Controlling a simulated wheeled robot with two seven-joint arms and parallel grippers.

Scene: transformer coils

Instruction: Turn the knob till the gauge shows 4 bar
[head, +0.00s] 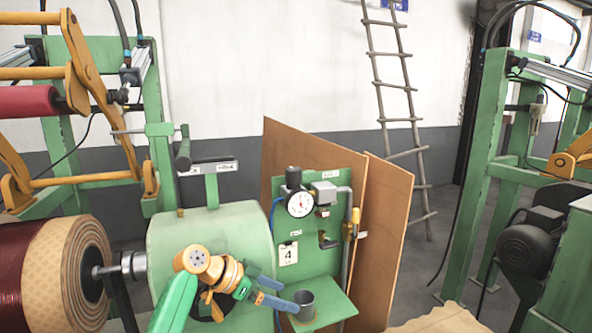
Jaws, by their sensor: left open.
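The pressure gauge (299,204) has a round white face and is mounted on a green panel (330,262). Its needle looks roughly upright, but the scale is too small to read. A black knob (293,177) sits just above the gauge. A white card (288,253) with a large 4 hangs below it. My left gripper (291,294) is open and empty, low in front of the panel's left side, well below the knob and apart from it. My right gripper is not in view.
A dark grey cup (305,305) stands on the panel's green shelf (335,304), close to the left gripper's fingers. A grey pipe with a yellow fitting (350,229) runs along the panel's right side. A large green drum (215,238) lies left of the panel. Brown boards (386,235) stand behind.

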